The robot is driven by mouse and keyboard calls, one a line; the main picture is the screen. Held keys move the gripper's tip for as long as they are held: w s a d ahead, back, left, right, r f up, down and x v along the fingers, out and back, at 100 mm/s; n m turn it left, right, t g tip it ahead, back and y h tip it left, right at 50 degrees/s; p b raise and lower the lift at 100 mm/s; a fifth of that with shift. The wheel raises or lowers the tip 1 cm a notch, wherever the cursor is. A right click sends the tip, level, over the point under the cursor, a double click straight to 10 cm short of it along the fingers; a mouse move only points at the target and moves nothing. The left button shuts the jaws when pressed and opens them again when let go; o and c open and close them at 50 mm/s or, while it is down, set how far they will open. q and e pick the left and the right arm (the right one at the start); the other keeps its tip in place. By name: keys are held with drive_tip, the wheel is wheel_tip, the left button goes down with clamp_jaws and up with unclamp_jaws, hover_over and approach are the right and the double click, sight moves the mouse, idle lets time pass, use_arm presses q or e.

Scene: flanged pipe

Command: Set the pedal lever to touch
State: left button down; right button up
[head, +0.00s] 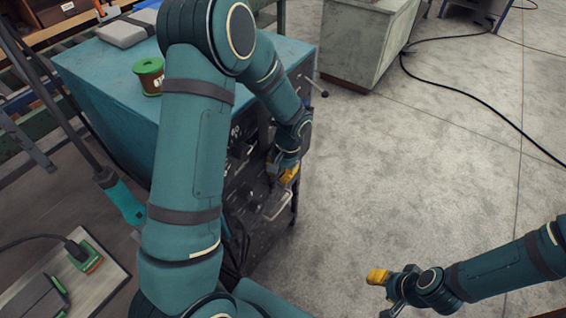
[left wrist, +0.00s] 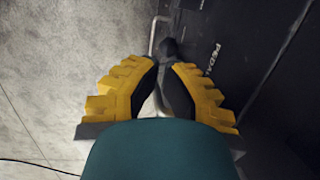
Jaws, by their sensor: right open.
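The front panel (head: 240,180) of a teal-topped machine faces right in the head view. My left gripper (head: 289,175) is at this panel, by a metal bar handle (head: 275,205). In the left wrist view, my left gripper (left wrist: 165,64) has its yellow fingers drawn in, tips close together at a dark knob-like part (left wrist: 168,47), possibly the lever's end. Whether they grip it cannot be told. Partial lettering reading "PEDA" (left wrist: 212,60) shows on the dark panel beside it. The lever's setting is not readable. My right gripper (head: 384,286) is open and empty above the floor.
A green spool (head: 149,75) and a grey case (head: 127,28) stand on the machine's top (head: 95,75). A grey cabinet (head: 365,45) is behind. A black cable (head: 470,95) crosses the floor. The floor at right is otherwise mostly clear.

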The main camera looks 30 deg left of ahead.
use_arm(q)
drive_tip(key=shift+s+a+f, duration=0.1)
drive_tip(key=shift+f, duration=0.5)
drive_tip(key=shift+s+a+f, duration=0.1)
drive_tip(key=shift+f, duration=0.45)
drive_tip(key=shift+d+f+b, duration=0.4)
drive_tip(key=shift+f+b, duration=0.05)
drive_tip(key=shift+b, duration=0.15)
drive_tip(key=f+b, duration=0.1)
drive_tip(key=d+f+y+b, duration=0.1)
drive_tip(key=f+b, duration=0.1)
drive_tip(key=shift+y, duration=0.3)
drive_tip(key=shift+r, duration=0.1)
drive_tip(key=shift+r+p, duration=0.45)
drive_tip(key=shift+r, duration=0.25)
